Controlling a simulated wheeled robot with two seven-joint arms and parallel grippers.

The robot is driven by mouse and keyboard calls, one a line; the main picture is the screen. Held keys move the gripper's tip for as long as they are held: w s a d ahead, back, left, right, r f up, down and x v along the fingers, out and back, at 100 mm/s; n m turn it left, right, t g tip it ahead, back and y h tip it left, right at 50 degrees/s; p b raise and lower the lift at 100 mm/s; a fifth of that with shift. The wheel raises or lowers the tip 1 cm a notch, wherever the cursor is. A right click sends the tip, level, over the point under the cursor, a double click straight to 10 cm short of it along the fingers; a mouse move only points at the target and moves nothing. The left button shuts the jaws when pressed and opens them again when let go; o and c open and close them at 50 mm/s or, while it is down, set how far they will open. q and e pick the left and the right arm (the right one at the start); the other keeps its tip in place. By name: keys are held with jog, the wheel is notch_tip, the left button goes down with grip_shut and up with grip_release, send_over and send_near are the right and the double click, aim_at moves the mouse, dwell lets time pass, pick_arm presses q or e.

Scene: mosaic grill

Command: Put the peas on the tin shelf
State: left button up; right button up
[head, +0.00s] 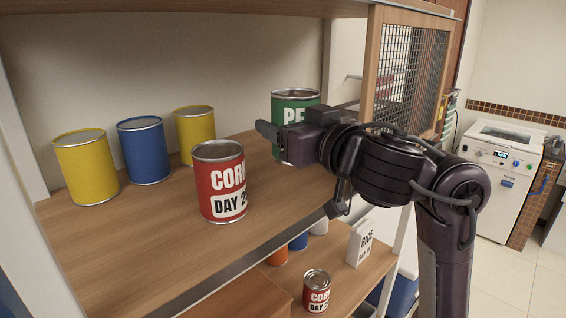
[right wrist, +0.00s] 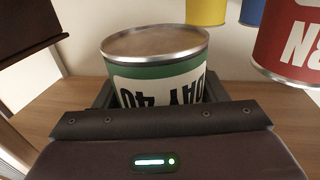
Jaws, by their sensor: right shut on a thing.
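The peas tin (head: 294,97) is green with a white label reading "PE" in the head view, partly hidden behind my right gripper (head: 285,132). In the right wrist view the green tin (right wrist: 155,68) stands between the fingers of my right gripper (right wrist: 155,100), its label upside down and reading "DAY 40". My right gripper is shut on it. The tin is upright at the right part of the upper wooden shelf (head: 150,255). Whether its base touches the board is hidden. My left gripper is not in view.
A red corn tin (head: 219,181) stands near the shelf's middle. Two yellow tins (head: 86,167) and a blue tin (head: 143,150) stand behind, left. A mesh door (head: 405,75) is at the right. Below are a small corn tin (head: 316,291) and a rice box (head: 359,243).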

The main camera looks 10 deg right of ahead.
jog(key=shift+w+f, duration=0.1)
jog(key=shift+f, duration=0.75)
jog(key=shift+w+a+f, duration=0.1)
jog(key=shift+w+f, duration=0.15)
jog(key=shift+f, duration=0.05)
notch_tip(320, 180, down, 4)
jog(key=shift+w+r+b, duration=0.1)
jog(key=shift+r+b, duration=0.1)
jog(key=shift+b, duration=0.75)
jog(key=shift+s+f, duration=0.15)
jog(key=shift+s, duration=0.05)
jog(key=shift+w, duration=0.1)
